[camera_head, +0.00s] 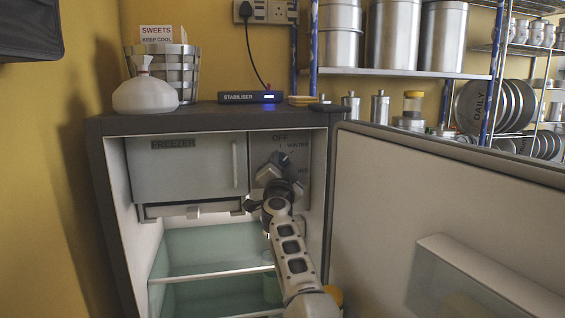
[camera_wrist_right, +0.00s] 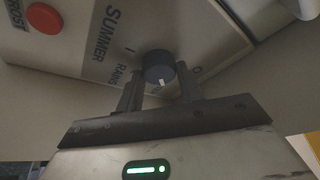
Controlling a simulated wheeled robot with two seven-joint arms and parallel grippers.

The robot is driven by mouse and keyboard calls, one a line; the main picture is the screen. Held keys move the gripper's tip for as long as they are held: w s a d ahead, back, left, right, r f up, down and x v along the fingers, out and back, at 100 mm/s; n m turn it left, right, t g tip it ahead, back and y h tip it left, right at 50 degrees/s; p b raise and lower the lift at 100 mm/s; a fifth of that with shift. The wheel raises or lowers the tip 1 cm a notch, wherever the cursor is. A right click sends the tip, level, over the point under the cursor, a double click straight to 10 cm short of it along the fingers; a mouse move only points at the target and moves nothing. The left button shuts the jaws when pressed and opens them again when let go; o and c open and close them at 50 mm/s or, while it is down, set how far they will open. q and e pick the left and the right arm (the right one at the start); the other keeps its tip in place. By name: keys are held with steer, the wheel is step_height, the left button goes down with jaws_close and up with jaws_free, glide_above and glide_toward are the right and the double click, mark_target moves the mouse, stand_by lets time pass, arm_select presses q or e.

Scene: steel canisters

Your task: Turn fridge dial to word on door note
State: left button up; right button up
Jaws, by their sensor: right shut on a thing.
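The fridge dial is a dark blue-grey round knob (camera_wrist_right: 158,68) with a white mark, set on a pale control panel (camera_wrist_right: 120,30). In the right wrist view the mark points down toward my gripper; SUMMER and RAINS are printed left of the dial. My right gripper (camera_wrist_right: 160,88) has its two dark fingers shut on the dial, one on each side. My left gripper is not in view.
The freezer flap (camera_head: 185,170) is left of the panel. Glass shelves (camera_head: 215,274) lie below, near my right arm. A red button (camera_wrist_right: 43,18) sits on the panel.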

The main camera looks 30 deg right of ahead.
steer(key=m+g, duration=0.1)
steer(key=m, duration=0.2)
steer(key=shift+a+r+h, duration=0.1)
steer(key=shift+h, duration=0.2)
steer(key=shift+m, duration=0.4)
steer(key=shift+g, duration=0.3)
steer(key=o, duration=1)
